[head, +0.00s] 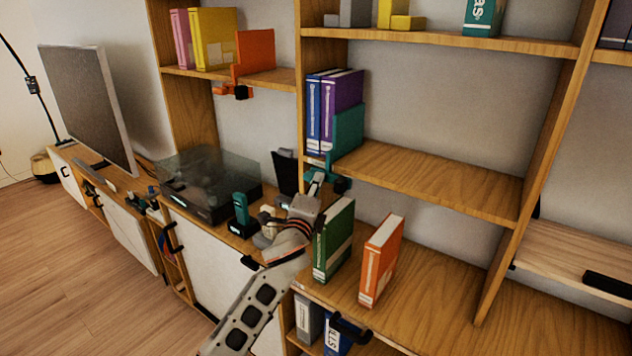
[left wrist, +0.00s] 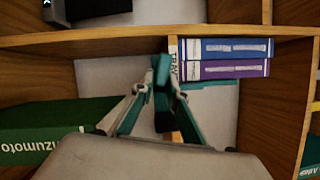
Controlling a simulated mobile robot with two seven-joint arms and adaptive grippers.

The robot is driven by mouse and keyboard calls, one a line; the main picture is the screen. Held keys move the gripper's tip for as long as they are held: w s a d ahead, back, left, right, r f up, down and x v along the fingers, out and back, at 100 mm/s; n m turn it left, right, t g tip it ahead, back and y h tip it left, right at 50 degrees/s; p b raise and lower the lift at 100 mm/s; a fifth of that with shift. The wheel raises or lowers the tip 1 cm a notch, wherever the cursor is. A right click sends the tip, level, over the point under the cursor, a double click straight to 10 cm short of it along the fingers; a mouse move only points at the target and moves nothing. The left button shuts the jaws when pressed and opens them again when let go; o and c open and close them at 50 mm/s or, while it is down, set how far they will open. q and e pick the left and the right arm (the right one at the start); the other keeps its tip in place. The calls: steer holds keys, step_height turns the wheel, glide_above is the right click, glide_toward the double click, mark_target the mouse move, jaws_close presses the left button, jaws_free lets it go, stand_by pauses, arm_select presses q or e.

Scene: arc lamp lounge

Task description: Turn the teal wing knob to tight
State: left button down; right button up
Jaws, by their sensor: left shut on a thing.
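The teal bookend clamp (head: 348,132) stands at the left end of the middle shelf, against blue and purple binders. Its teal wing knob (head: 337,181) is under the shelf edge and mostly hidden by my gripper in the head view. My left gripper (head: 318,180) reaches up to it from below. In the left wrist view the gripper (left wrist: 161,95) has its two teal-padded fingers closed on the dark teal knob (left wrist: 162,112). The knob's exact turn angle and any tight marking cannot be made out. My right gripper is in neither view.
A green book (head: 334,240) and an orange book (head: 381,260) stand just right of my left wrist. A clear-lidded turntable (head: 208,185) and a small teal item (head: 241,212) are to the left. An orange clamp (head: 236,92) hangs under the upper left shelf.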

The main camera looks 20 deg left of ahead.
arm_select(q)
steer(key=shift+r+n+g, duration=0.2)
steer(key=shift+n+g, duration=0.4)
steer(key=shift+n, duration=0.7)
steer(key=c, duration=2)
jaws_free()
steer(key=shift+r, duration=0.1)
steer(key=shift+s, duration=0.1)
steer(key=s, duration=1.1)
steer(key=shift+s+d, duration=0.25)
steer(key=shift+s, duration=0.15)
